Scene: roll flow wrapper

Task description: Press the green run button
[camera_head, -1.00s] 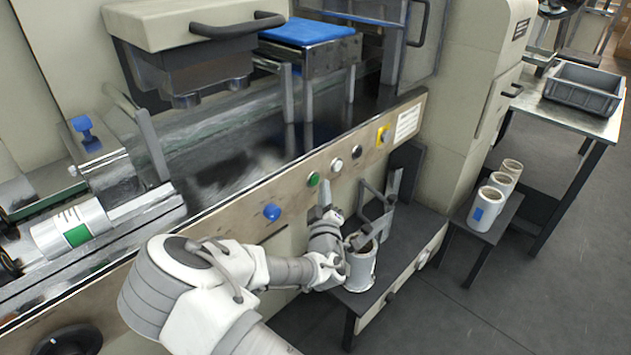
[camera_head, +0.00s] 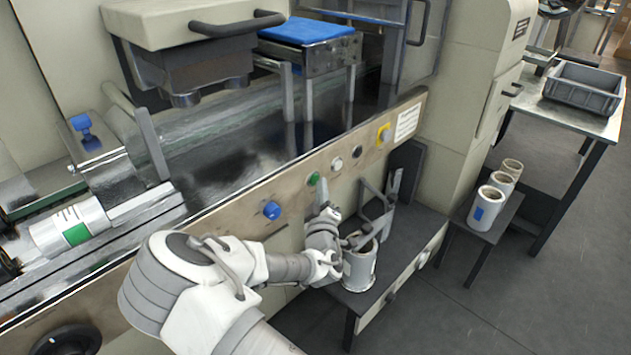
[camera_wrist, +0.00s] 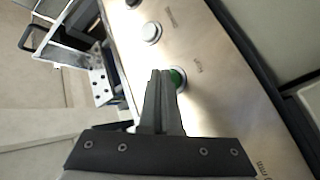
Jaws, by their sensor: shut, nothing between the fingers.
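The green run button (camera_head: 313,179) sits on the tan front panel (camera_head: 240,217) of the wrapper, between a blue button and a white one. In the wrist view the green button (camera_wrist: 178,78) is partly hidden behind the right side of my fingertips. My gripper (camera_head: 324,186) is just below and right of the green button in the head view, with its fingers pointing up toward the panel. In the wrist view my gripper (camera_wrist: 160,74) has its fingers together and empty. Whether the fingertips touch the button cannot be told.
A white button (camera_head: 337,164), a black button (camera_head: 357,152), a yellow-backed switch (camera_head: 384,136) and a blue button (camera_head: 272,210) share the panel. A grey bracket (camera_head: 378,208) and a white roll (camera_head: 360,268) stand close to the right of my gripper, on a dark shelf (camera_head: 408,240).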

